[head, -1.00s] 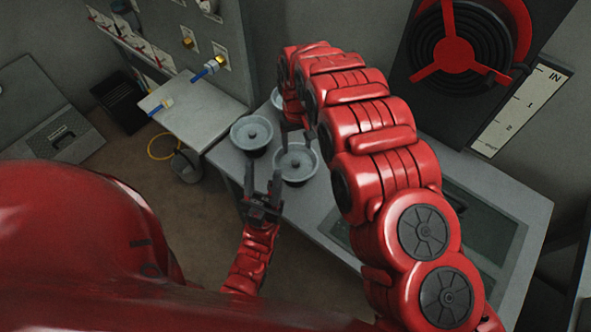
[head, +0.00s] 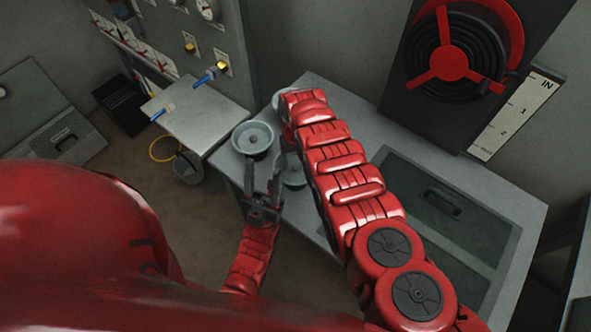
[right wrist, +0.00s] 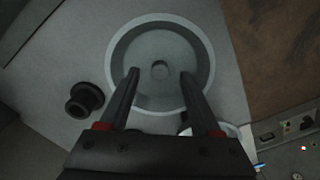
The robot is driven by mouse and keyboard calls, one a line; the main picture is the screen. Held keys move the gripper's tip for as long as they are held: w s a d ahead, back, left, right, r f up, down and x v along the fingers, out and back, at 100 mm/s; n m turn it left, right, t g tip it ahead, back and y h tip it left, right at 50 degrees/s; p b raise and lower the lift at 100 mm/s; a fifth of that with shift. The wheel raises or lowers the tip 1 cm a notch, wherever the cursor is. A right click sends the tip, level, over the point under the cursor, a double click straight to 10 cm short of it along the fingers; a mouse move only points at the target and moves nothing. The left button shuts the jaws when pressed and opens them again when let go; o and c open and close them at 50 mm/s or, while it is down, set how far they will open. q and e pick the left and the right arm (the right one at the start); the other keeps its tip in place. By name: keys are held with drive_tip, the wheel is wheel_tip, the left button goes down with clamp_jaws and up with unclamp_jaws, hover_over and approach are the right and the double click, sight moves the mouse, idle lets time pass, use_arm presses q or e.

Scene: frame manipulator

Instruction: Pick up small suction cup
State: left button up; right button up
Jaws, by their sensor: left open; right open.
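In the right wrist view, a small black suction cup (right wrist: 84,100) lies on the grey tabletop, left of my right gripper (right wrist: 157,72). That gripper is open and empty, its fingers over a large grey round cup (right wrist: 160,38) with a knob in its middle. In the head view, one grey cup (head: 252,138) stands at the table's left edge. Another grey cup (head: 294,173) is partly hidden by my right arm, which also hides the right fingers. My left gripper (head: 263,180) is open and empty in front of the cups. I cannot make out the small cup in the head view.
The grey table (head: 340,100) has a recessed glass panel (head: 440,200) at right. A black reel with a red hub (head: 450,60) stands behind. A side shelf (head: 200,115) and a gauge panel (head: 205,45) are at left. Bare tabletop lies behind my right arm.

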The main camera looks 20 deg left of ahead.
drive_tip(key=shift+f, duration=0.75)
drive_tip(key=shift+r, duration=0.1)
drive_tip(key=shift+c, duration=0.3)
clamp_jaws()
